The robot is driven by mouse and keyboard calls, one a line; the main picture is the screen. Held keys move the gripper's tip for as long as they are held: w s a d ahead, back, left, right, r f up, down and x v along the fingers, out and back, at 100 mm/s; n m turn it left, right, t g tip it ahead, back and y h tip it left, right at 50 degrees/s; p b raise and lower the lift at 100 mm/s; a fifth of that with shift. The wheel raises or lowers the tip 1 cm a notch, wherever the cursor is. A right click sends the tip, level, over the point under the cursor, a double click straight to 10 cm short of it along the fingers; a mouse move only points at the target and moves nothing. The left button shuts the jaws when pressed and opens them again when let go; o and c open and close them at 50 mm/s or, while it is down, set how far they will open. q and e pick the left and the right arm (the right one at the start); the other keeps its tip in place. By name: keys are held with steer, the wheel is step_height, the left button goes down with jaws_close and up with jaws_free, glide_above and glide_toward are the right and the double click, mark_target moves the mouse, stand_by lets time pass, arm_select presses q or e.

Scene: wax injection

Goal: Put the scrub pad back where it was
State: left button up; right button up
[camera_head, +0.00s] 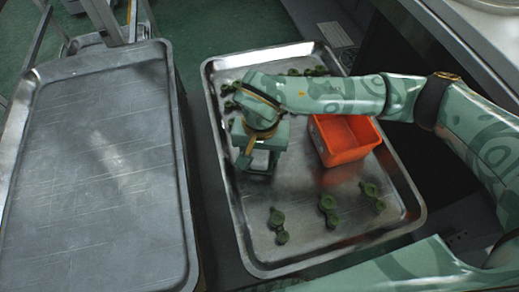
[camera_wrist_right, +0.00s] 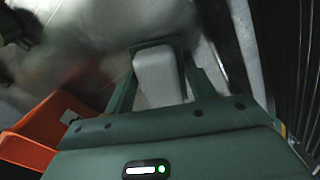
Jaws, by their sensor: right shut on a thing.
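The scrub pad is a pale grey-white block (camera_wrist_right: 158,78) between the fingers of my right gripper (camera_wrist_right: 157,50) in the right wrist view. In the head view it is a small light patch (camera_head: 261,160) under my right gripper (camera_head: 258,168), largely hidden by it. My right gripper is shut on the pad, over the left part of the metal tray (camera_head: 318,225), left of the orange bin. I cannot tell whether the pad touches the tray. My left gripper is not in view.
The orange bin (camera_head: 345,140) stands in the tray; it also shows in the wrist view (camera_wrist_right: 45,130). Several dark green wax pieces (camera_head: 328,205) lie at the tray's front and back. A second metal tray (camera_head: 100,170) on the left is empty.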

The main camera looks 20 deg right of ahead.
steer(key=o, duration=1)
steer(key=shift+c, duration=0.2)
arm_select(q)
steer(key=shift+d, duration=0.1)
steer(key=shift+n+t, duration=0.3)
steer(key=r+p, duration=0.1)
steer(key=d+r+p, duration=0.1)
steer(key=p, duration=0.1)
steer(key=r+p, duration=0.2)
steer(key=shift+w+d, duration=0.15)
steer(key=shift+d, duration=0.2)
arm_select(e)
step_height(320, 180, up, 12)
steer(key=shift+r, duration=0.1)
